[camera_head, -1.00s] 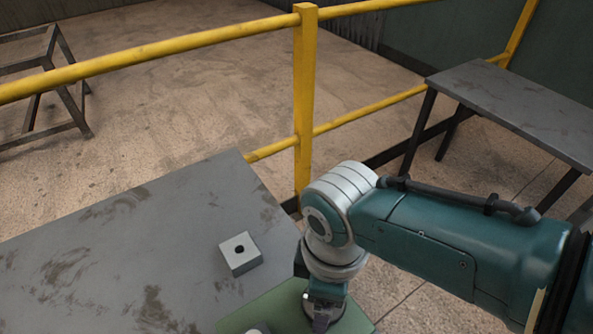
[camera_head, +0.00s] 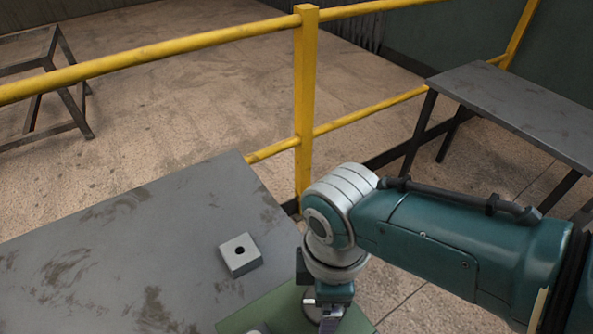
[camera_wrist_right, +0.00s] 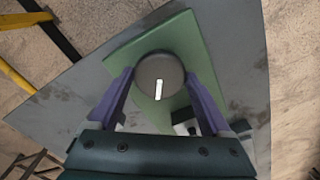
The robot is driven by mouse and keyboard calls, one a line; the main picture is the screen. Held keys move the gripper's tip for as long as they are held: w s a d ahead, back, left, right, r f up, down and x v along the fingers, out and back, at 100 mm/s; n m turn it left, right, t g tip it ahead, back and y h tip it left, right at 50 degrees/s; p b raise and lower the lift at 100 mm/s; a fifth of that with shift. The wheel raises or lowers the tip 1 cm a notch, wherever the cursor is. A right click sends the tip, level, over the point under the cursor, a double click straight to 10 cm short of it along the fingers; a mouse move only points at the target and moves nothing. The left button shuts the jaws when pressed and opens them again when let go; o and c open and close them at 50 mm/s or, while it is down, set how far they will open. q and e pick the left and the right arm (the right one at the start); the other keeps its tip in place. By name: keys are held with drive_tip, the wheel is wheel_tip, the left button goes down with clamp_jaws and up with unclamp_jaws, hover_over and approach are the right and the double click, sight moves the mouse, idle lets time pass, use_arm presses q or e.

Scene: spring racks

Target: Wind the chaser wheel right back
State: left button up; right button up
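The round dark grey wheel (camera_wrist_right: 153,68) with a white mark shows in the right wrist view, on a green plate (camera_wrist_right: 124,52). Its white mark points down toward my gripper's palm. My right gripper (camera_wrist_right: 159,76) has its two purple fingers on either side of the wheel, with what looks like a narrow gap at each side. In the head view the green plate (camera_head: 262,311) is at the bottom edge, and my right gripper (camera_head: 330,318) points down over it, cut by the frame. The wheel is mostly hidden there. My left gripper is not in view.
A yellow railing (camera_head: 306,110) runs behind the table. Another table (camera_head: 515,105) stands at the right. The table's left part is clear.

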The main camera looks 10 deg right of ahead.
drive_tip(key=shift+o, duration=1.1)
wheel_tip(320, 180, up, 10)
drive_tip(key=p, duration=0.4)
drive_tip(key=shift+p, duration=0.3)
